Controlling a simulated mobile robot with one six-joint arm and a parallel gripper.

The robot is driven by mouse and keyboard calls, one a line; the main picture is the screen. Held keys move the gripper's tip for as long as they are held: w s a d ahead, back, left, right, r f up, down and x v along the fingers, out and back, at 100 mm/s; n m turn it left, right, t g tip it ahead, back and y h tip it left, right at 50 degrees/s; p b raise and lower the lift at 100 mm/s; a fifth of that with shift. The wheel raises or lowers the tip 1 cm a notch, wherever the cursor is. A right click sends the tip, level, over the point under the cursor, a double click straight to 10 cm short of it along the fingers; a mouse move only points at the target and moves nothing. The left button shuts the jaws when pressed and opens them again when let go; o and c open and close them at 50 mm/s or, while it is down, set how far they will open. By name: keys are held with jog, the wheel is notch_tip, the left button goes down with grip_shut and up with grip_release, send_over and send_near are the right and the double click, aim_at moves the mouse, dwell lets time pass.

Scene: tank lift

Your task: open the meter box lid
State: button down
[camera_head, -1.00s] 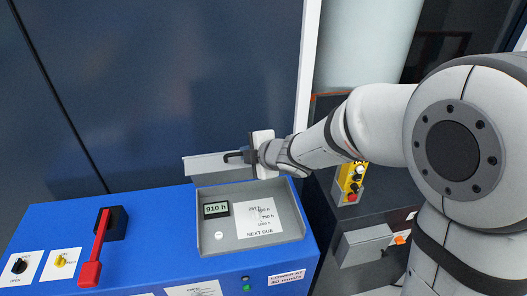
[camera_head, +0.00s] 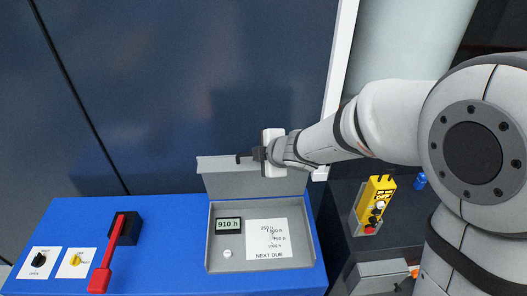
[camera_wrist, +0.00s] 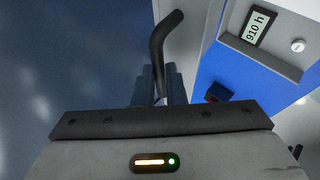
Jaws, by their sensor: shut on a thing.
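The meter box (camera_head: 210,236) is a shallow grey tray on the blue cabinet, and its inside is exposed. Its grey lid (camera_head: 228,184) stands raised along the back edge, its inner face toward the head camera. My gripper (camera_head: 253,156) is at the lid's top edge, shut on the black lid handle (camera_head: 242,158). In the wrist view the dark fingers (camera_wrist: 158,85) close around the bent black handle (camera_wrist: 160,38). The exact grip contact is partly hidden by the gripper body.
The box holds a 910 h display (camera_head: 228,224), a white button (camera_head: 227,253) and a NEXT DUE label (camera_head: 268,240). A red lever (camera_head: 103,262) stands left. A yellow control box (camera_head: 375,203) is right. A dark blue wall (camera_head: 180,90) rises behind.

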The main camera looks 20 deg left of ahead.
jog(key=shift+s+a, duration=0.1)
jog(key=c, duration=1.6)
grip_release()
jog(key=shift+a, duration=0.1)
jog(key=shift+o, duration=0.5)
jog(key=shift+d+r, duration=0.15)
jog(key=shift+d, duration=0.1)
jog(key=v, duration=0.7)
jog(key=shift+d, duration=0.15)
